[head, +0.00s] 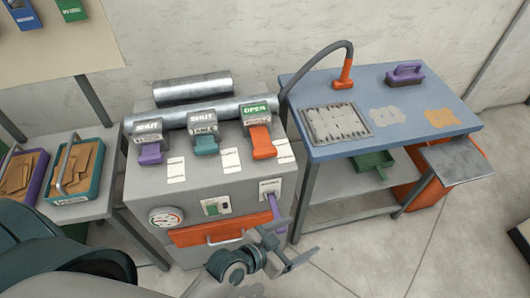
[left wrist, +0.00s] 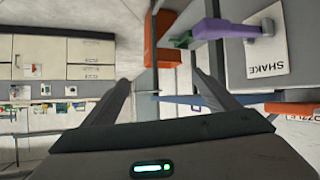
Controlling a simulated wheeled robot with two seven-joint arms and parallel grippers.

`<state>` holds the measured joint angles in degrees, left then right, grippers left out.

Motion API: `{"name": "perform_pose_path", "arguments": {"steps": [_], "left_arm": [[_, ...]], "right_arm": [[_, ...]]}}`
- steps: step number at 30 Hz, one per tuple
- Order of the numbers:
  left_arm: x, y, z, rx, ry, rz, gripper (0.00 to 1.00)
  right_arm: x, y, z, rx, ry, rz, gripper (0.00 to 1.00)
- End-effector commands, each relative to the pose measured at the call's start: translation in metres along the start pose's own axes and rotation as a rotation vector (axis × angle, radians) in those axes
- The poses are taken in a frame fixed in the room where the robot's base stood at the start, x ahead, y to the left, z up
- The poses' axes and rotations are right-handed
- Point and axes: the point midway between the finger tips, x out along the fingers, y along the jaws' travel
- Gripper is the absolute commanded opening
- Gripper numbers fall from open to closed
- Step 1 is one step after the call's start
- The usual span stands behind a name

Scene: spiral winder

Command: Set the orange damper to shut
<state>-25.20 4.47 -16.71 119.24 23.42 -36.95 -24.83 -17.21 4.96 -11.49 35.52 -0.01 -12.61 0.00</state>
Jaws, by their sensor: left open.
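The orange damper (head: 262,141) is the right one of three handles on top of the grey machine (head: 140,205). Its green-lettered sign (head: 256,110) reads OPEN. The purple damper (head: 150,153) at the left has a sign reading SHUT. My left gripper (head: 300,243) is open and empty in front of the machine, below and right of the orange damper and apart from it. Its two spread fingers show in the left wrist view (left wrist: 163,88). My right gripper is not in view.
A purple lever (head: 273,206) sticks out at the machine's front right, near my left gripper; the left wrist view shows it (left wrist: 228,29) beside a SHAKE label (left wrist: 268,55). An orange drawer (head: 205,234) and gauge (head: 165,217) are on the front. A blue-topped table (head: 400,90) stands right.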

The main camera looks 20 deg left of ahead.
Motion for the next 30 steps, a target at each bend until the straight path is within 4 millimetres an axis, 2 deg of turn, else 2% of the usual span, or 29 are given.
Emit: {"name": "perform_pose_path", "arguments": {"steps": [5,10,15,18,21,24,30], "left_arm": [[0.013,0.01,-0.037,0.015,0.162,0.001,0.81],[0.021,0.013,-0.087,0.014,0.384,-0.05,0.81],[0.019,0.001,-0.127,-0.013,0.584,-0.178,0.81],[0.015,-0.012,-0.14,-0.041,0.667,-0.282,0.81],[0.01,-0.027,-0.146,-0.073,0.723,-0.402,0.81],[0.006,-0.044,-0.143,-0.108,0.748,-0.537,0.81],[-0.004,-0.074,-0.115,-0.171,0.697,-0.824,0.81]], "right_arm": [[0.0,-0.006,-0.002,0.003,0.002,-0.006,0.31],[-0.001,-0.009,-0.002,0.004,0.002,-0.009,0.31],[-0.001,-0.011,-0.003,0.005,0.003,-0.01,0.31],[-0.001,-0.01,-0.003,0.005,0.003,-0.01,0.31],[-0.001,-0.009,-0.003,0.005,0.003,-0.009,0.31],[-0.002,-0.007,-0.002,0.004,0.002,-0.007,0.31],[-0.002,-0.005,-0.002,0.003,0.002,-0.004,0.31]]}}
